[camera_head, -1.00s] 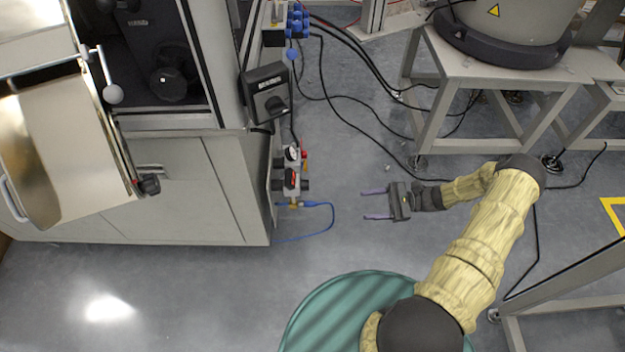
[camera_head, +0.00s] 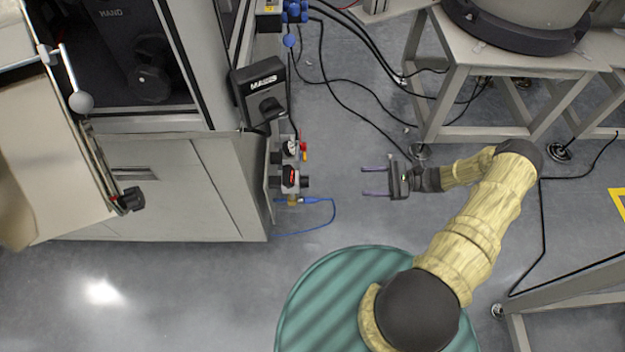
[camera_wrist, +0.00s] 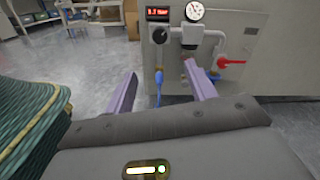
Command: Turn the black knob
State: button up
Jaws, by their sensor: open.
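A black knob (camera_wrist: 159,36) shows in the wrist view on the valve panel, just below a red-lit display (camera_wrist: 158,14). In the head view a black knob (camera_head: 305,182) sticks out from the cabinet's right side towards my gripper. My gripper (camera_head: 363,182) is open and empty, with its two purple fingers pointing left at the panel. A gap of bare floor separates the fingertips from the knob. In the wrist view the fingers of my gripper (camera_wrist: 160,70) lie below the knob, one to each side of it.
A round gauge (camera_wrist: 195,11) and a red valve handle (camera_wrist: 231,63) sit right of the knob. A blue hose (camera_head: 333,212) loops below the panel. A black switch box (camera_head: 258,92) hangs above it. A white stand (camera_head: 452,100) is at the upper right.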

aim_at(304, 182)
jog(key=a+b, duration=0.3)
jog(key=a, duration=1.4)
jog(key=shift+w, duration=0.3)
jog(key=shift+a, duration=0.15)
jog(key=shift+c, duration=0.5)
jog(key=shift+a, duration=0.1)
jog(key=c, duration=0.9)
